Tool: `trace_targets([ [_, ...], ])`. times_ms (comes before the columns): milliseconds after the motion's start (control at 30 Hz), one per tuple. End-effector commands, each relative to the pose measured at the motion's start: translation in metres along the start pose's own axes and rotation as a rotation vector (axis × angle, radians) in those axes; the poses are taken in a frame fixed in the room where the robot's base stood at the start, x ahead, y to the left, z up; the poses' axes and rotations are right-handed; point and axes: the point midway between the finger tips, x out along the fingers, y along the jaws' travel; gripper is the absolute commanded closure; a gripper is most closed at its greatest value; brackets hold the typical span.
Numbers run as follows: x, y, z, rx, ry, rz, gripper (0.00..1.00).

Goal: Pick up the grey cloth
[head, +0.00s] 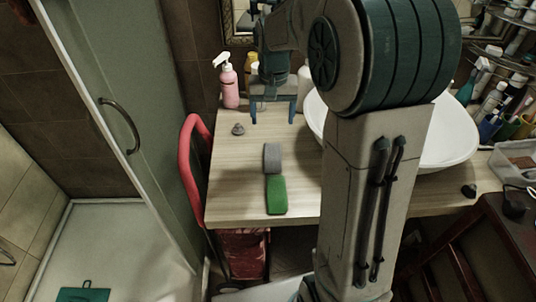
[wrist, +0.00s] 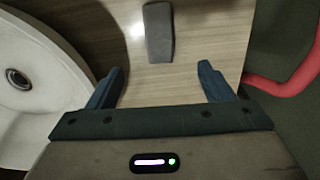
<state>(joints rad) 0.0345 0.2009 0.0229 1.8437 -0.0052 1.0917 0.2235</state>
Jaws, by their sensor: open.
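A grey, flat oblong piece (head: 272,157), which looks like the folded grey cloth, lies on the wooden counter, its end next to a green sponge-like block (head: 277,195). In the wrist view the grey piece (wrist: 159,32) lies just beyond the fingertips, roughly in line with the gap between them. My gripper (head: 273,113) is open and empty over the counter, behind the grey piece in the head view. Its two blue fingers (wrist: 162,70) stand apart in the wrist view and do not touch the piece.
A pink spray bottle (head: 229,86) stands at the back left, and a small dark grey object (head: 238,129) lies in front of it. A white basin (head: 450,135) is to the right. A red curved rail (head: 187,165) borders the counter's left edge.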

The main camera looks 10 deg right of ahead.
Motion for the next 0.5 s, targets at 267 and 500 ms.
trace_targets([
  [267,0.038,0.003,-0.003,0.01,-0.012,0.002,0.25],
  [500,0.08,0.003,-0.003,0.009,-0.009,0.002,0.25],
])
